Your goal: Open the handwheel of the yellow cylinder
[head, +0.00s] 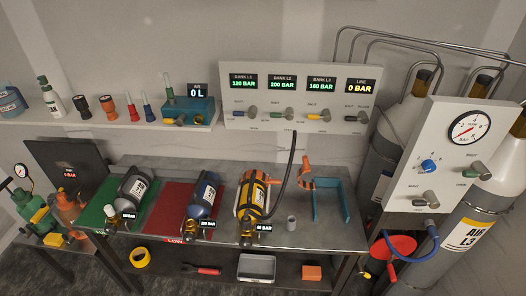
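The yellow cylinder (243,196) with black bands lies on the grey metal bench, right of the red mat. Its valve end (247,238) points toward me at the bench's front edge. A small tag reading about 40 BAR (264,227) shows beside the valve. The handwheel is too small to make out clearly, so I cannot tell how far it is turned. A black hose (291,165) rises from near the valve end, along the cylinder's right side, toward the panel behind. Neither of my grippers shows in the head view.
A dark blue cylinder (203,197) lies on the red mat (166,207), and a grey-black one (136,186) on the green mat (101,213). A gauge panel (450,150) borders the bench.

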